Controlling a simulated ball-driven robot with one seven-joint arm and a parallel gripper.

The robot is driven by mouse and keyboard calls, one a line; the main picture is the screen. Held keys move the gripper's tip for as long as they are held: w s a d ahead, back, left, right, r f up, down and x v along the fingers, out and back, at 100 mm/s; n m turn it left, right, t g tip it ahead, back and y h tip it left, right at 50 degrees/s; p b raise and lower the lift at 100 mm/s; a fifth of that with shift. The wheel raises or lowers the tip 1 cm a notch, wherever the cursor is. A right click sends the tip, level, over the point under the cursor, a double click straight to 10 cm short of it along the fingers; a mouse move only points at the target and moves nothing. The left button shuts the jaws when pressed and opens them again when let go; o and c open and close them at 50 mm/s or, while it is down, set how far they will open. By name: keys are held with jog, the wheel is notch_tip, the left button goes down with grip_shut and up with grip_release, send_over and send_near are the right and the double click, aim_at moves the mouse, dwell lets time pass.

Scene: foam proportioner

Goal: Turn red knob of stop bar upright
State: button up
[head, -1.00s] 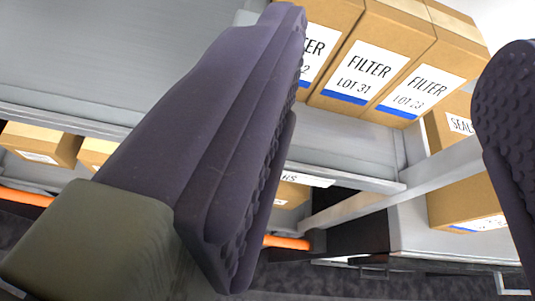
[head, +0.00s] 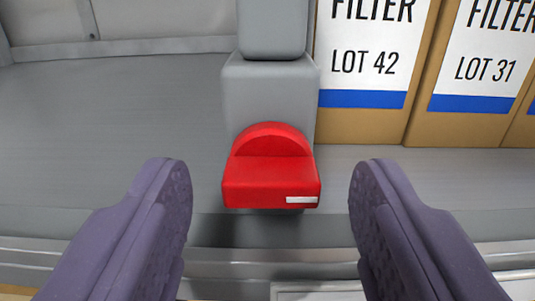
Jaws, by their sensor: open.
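The red knob (head: 270,180) shows near the middle of the head view, on the front of a grey block (head: 268,85), which looks like part of the stop bar. It has a rounded top and a wide bar across its front, lying level, with a small white mark at the bar's lower right. My gripper (head: 270,205) is open, with one purple-grey finger on each side of the knob. Both fingers appear apart from it, with a gap on each side. How far the fingertips are from the knob in depth I cannot tell.
Cardboard filter boxes (head: 365,125) stand on the shelf just right of the grey block. The grey shelf (head: 120,130) is bare to the left. A shelf edge (head: 230,262) runs across below the knob.

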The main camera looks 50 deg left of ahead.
jog(key=shift+w+a, duration=0.1)
jog(key=c, duration=1.1)
jog(key=shift+o, duration=0.3)
jog(key=n+b, duration=0.1)
jog(key=b, duration=0.1)
jog(key=n+b, duration=0.1)
jog(key=b, duration=0.1)
jog(key=shift+f+n, duration=0.3)
jog(key=shift+r+n+b, duration=0.1)
jog(key=shift+n+b, duration=0.7)
jog(key=shift+b, duration=0.15)
jog(key=shift+r, duration=0.2)
jog(key=o, duration=1)
jog(key=shift+o, duration=0.2)
